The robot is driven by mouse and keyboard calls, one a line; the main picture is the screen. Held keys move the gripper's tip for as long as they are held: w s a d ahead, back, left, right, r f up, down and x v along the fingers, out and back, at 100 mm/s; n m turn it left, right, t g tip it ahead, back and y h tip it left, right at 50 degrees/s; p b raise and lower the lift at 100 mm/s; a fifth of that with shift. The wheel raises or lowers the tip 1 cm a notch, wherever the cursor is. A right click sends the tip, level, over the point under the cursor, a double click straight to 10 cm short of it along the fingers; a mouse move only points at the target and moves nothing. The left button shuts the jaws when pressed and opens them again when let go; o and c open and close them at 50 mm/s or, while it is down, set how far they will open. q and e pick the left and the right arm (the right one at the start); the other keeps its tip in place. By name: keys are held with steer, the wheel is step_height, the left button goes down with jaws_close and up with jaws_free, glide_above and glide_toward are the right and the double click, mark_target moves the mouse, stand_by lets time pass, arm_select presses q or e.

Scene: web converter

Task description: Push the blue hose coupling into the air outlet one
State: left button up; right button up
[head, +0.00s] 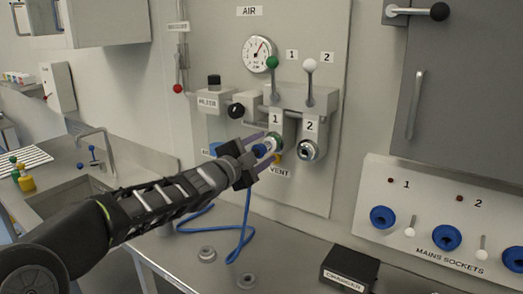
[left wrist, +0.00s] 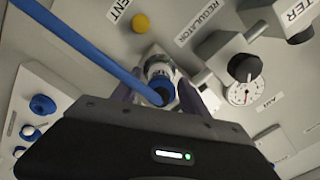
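The blue hose coupling (head: 261,150) is between the fingers of my left gripper (head: 265,148), which looks shut on it. It points at air outlet one (head: 278,141), under the label 1; I cannot tell whether it is seated. In the left wrist view the coupling (left wrist: 160,82) shows blue, with a pale metal part at its far end, between the gripper fingers (left wrist: 165,88). The blue hose (head: 246,222) hangs from it to the counter. Air outlet two (head: 308,150) is empty, to the right. My right gripper is in no view.
The green-knobbed lever (head: 272,63) and white-knobbed lever (head: 310,65) stand above the outlets. A yellow vent part (head: 277,158) sits just below outlet one. A black box (head: 349,268) and two metal rings (head: 207,253) lie on the counter. Mains sockets are at right.

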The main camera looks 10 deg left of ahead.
arm_select(q)
steer(key=shift+o, duration=0.3)
steer(key=shift+s+a, duration=0.15)
steer(key=shift+s, duration=0.1)
steer(key=b+v, duration=0.1)
steer(key=v, duration=0.6)
steer(key=shift+s, duration=0.15)
